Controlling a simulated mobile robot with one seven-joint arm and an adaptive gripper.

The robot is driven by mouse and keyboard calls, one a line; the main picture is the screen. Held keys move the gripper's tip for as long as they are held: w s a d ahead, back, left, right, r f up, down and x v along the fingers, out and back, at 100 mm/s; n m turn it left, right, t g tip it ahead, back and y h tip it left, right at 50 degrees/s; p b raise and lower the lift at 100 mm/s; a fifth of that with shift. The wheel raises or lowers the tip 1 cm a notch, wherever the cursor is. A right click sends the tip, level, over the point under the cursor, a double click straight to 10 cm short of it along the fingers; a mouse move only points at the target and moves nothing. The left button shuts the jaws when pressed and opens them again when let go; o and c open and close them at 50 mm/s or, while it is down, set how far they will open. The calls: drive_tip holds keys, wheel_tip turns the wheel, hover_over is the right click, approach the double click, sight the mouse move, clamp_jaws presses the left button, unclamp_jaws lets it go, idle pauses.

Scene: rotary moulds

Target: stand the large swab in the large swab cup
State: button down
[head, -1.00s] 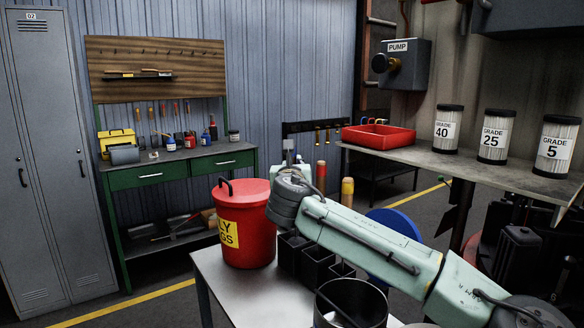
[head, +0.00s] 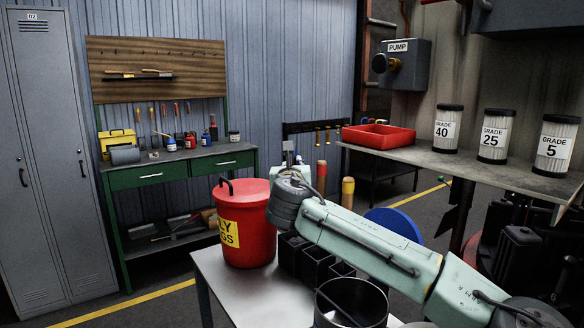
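My arm reaches from the lower right across the table, and its far end bends away behind the elbow. Only a small grey part of what looks like my gripper (head: 288,148) shows above the arm; its fingers and anything in them are hidden. Several dark square cups (head: 317,264) stand in a row on the metal table, partly behind the arm. I cannot tell which is the large swab cup. A red-banded upright stick (head: 321,174) and a yellow-banded one (head: 347,189) rise behind the arm. Their lower ends are hidden, and I cannot tell whether either is the large swab.
A red lidded bin (head: 243,225) stands on the metal table (head: 218,268), left of the cups. A dark round pot (head: 352,296) is at the front. A red tray (head: 379,136) and graded filters (head: 495,136) stand on the right shelf. The table's front left is clear.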

drive_tip(key=shift+f, duration=0.7)
drive_tip(key=c, duration=1.4)
unclamp_jaws()
drive_tip(key=shift+s+f, duration=0.1)
drive_tip(key=shift+s+r, duration=0.3)
drive_tip(key=shift+s, duration=1.05)
drive_tip(key=shift+s+r, duration=0.25)
drive_tip(key=shift+s, duration=1.1)
drive_tip(key=shift+s+r, duration=0.3)
drive_tip(key=shift+s, duration=1.05)
